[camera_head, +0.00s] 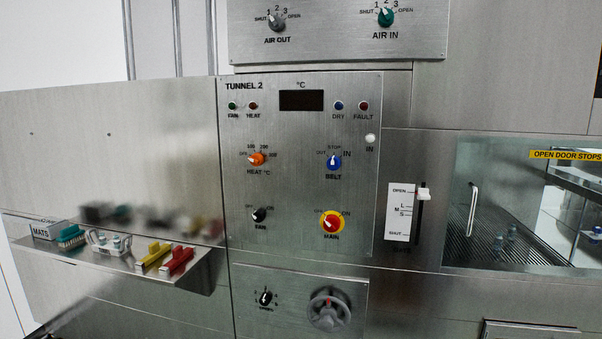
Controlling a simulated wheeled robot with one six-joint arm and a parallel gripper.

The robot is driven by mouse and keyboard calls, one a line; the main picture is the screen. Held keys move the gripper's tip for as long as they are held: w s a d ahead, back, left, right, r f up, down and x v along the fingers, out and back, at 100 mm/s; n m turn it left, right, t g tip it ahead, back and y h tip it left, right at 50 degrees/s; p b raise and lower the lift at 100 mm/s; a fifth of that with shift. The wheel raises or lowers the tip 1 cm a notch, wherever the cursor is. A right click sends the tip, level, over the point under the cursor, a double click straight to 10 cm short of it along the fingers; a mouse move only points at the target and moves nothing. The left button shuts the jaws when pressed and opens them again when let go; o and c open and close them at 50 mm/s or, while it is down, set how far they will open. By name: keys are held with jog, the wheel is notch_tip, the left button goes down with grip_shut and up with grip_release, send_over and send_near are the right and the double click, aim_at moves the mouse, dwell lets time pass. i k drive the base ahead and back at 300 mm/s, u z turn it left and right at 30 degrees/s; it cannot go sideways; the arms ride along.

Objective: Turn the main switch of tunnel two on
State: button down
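The steel TUNNEL 2 panel (300,132) stands upright in the middle of the head view. The main switch (332,222) is a red rotary knob on a yellow disc at its lower right, labelled MAIN, with ON at its upper right. Its white mark seems to point to the upper left, away from ON. The display (301,100) above is dark. My gripper is not in view, and nothing touches the switch.
Nearby are the blue belt knob (334,162), orange heat knob (258,159), black fan knob (259,215) and a grey handwheel (330,310) below. A shelf (190,278) with brushes and small items juts out at left. A slider (423,194) sits at right.

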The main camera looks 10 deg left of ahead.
aim_at(331, 223)
jog(key=z, duration=0.55)
jog(key=k, duration=1.3)
jog(key=i, duration=0.55)
jog(key=u, duration=0.7)
jog(key=i, duration=1.45)
jog(key=z, duration=0.75)
